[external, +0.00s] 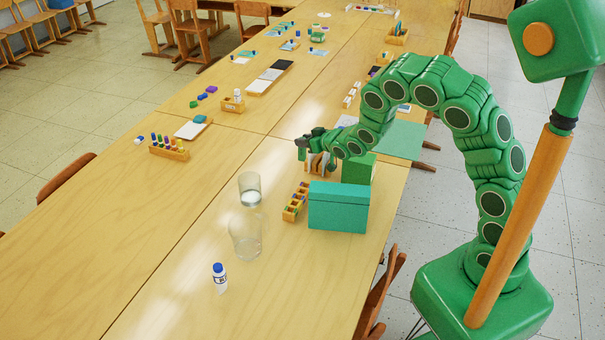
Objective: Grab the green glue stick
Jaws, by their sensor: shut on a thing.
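My gripper (304,146) is at the end of the green arm, above the table near a small wooden holder. It is shut on a small dark green upright thing that looks like the green glue stick (302,153). The gripper and this thing are both green and small here, so their edges are hard to tell apart. I cannot tell whether its lower end touches the table.
A teal box (338,208), a green block (359,168), a wooden holder (320,165) and a rack of coloured pots (295,202) crowd near my gripper. Two clear glasses (249,189) and a blue-capped white bottle (219,280) stand nearer.

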